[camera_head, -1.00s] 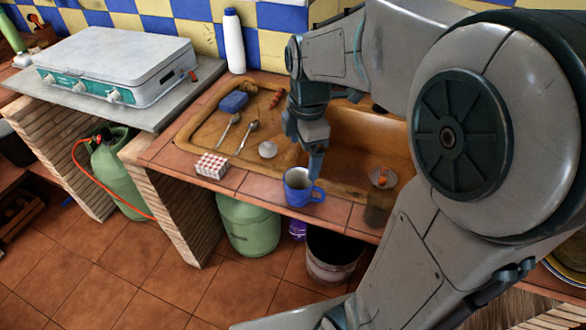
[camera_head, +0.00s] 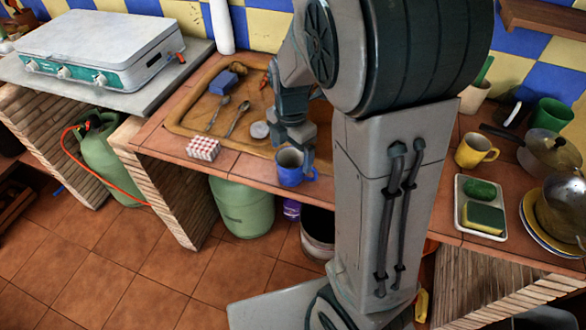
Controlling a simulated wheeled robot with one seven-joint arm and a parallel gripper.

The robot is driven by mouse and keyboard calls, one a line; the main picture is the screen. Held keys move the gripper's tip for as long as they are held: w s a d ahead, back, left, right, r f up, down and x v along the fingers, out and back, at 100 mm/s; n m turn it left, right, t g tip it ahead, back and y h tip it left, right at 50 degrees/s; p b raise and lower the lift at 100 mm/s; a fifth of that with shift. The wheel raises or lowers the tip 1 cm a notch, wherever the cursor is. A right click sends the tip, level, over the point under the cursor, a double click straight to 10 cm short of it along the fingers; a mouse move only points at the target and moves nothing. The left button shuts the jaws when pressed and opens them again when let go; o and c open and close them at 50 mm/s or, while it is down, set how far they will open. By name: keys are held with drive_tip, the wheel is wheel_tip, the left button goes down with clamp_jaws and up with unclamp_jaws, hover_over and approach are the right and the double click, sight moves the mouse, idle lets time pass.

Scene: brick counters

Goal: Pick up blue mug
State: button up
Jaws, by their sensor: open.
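The blue mug (camera_head: 291,172) stands upright on the front tiled edge of the brick counter, in front of the orange-brown sink. Its handle points right. My gripper (camera_head: 307,158) is directly at the mug, over its right rear rim and beside the handle. The jaws are open, and a finger hides part of the mug's rim. I cannot tell whether a finger touches the mug.
A red-and-white checked box (camera_head: 203,148) stands left of the mug. Two spoons (camera_head: 238,118) and a blue block (camera_head: 223,83) lie in the sink area. A yellow mug (camera_head: 475,150) and a sponge tray (camera_head: 482,207) are at right, beyond my arm.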

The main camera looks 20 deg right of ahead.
sight(292, 162)
wheel_tip(292, 162, down, 5)
drive_tip(key=shift+d, duration=0.1)
idle(0.3)
drive_tip(key=c, duration=1.1)
drive_tip(key=shift+w+r, duration=0.1)
drive_tip(key=shift+c, duration=0.2)
